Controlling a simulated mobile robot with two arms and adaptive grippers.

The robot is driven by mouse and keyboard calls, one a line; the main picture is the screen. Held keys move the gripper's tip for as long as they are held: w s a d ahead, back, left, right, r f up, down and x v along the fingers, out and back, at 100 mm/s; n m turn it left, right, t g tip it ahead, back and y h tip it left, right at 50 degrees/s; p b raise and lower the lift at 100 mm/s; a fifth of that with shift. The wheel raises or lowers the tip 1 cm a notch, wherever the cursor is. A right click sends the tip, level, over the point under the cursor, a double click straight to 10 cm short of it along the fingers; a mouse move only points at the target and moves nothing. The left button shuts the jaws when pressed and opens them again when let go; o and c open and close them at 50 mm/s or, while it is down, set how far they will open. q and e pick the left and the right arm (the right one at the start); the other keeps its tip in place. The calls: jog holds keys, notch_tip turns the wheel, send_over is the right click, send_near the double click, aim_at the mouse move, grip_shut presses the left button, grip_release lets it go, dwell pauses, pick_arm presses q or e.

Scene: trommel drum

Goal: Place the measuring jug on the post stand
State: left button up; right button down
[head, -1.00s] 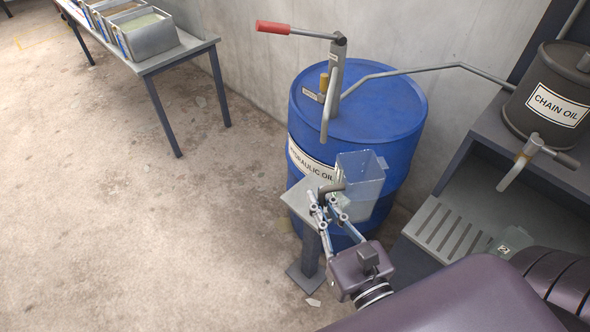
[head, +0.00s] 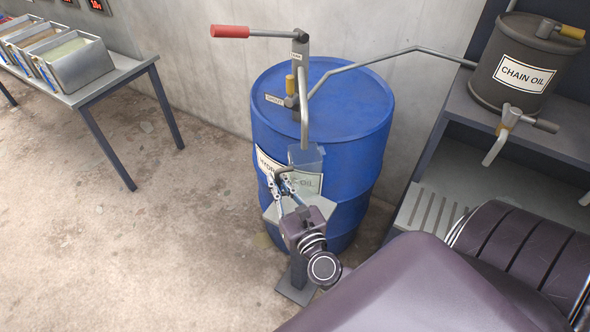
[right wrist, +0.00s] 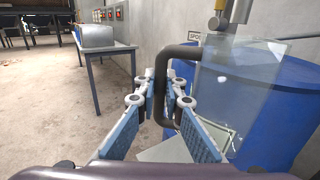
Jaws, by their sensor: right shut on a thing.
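The measuring jug (head: 308,158) is a clear, square-sided vessel with a dark bent handle. It appears upright, and it also shows in the right wrist view (right wrist: 235,85). My right gripper (head: 283,182) is shut on the jug's handle, which runs down between its blue-padded fingers in the right wrist view (right wrist: 164,98). The post stand is a small grey plate (head: 343,213) on a dark post, in front of the blue drum. The jug is at the plate, seen over its back part; I cannot tell whether its base touches. My left gripper is not in view.
The blue hydraulic oil drum (head: 365,130) stands close behind the jug, with a red-handled pump (head: 300,75) rising above it. A chain oil can (head: 515,80) with a tap sits on a shelf at right. A table with metal bins (head: 75,68) is at left. Floor at left is clear.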

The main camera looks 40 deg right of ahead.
jog(key=shift+w+f+b, duration=0.35)
jog(key=shift+f, duration=0.05)
notch_tip(320, 180, down, 9)
jog(key=shift+d+r+b, duration=0.1)
jog(key=shift+r+b, duration=0.05)
jog(key=shift+b, duration=0.95)
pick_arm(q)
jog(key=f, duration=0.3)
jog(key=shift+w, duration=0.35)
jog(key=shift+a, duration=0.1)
pick_arm(e)
jog(key=c, duration=2)
grip_release()
jog(key=shift+c, duration=0.2)
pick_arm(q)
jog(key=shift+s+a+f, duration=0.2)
